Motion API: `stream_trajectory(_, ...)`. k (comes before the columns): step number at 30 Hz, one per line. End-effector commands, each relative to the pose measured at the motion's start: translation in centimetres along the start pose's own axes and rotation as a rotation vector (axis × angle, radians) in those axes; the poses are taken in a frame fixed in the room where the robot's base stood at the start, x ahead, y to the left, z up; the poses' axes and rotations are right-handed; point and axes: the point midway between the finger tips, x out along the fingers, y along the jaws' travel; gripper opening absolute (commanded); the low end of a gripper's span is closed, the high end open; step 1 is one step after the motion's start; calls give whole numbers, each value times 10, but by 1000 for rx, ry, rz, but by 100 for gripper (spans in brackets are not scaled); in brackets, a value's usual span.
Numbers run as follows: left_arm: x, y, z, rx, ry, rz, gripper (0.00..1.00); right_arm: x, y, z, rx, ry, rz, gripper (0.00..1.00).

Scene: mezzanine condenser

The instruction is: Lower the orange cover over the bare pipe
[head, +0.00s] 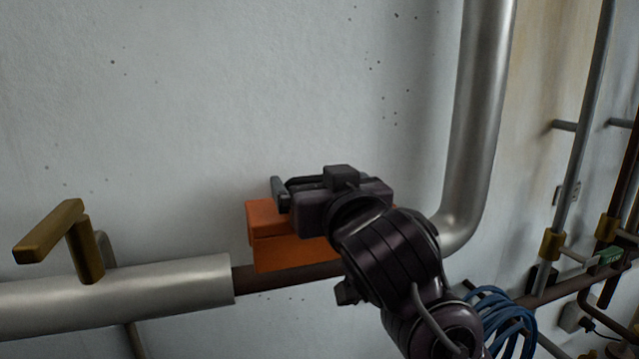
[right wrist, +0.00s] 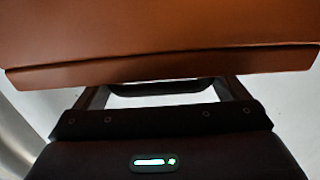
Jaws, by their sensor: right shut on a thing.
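The orange cover (head: 290,250) is a box-like shell in front of the wall. It hides the upper part of the bare brown pipe (head: 262,280), whose lower part shows beneath it and to its left. I cannot tell whether the cover touches the pipe. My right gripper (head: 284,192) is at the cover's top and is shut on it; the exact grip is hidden. In the right wrist view the cover (right wrist: 160,35) fills the upper part, just beyond the fingers. My left gripper is not in view.
A silver-clad pipe (head: 150,295) with a brass lever handle (head: 75,240) lies left of the bare pipe. A silver pipe bend (head: 480,130) rises on the right. Blue coiled hose (head: 500,315) hangs at lower right. The wall above is clear.

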Motion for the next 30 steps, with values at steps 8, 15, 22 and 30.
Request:
stream_trajectory(8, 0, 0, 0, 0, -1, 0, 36, 0, 0, -1, 2, 2, 0, 46)
stream_trajectory(15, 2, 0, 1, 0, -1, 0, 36, 0, 0, 0, 3, 2, -1, 46)
stream_trajectory(22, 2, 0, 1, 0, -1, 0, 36, 0, 0, 0, 2, 2, 0, 46)
stream_trajectory(30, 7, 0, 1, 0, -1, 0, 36, 0, 0, 6, 2, 2, 0, 46)
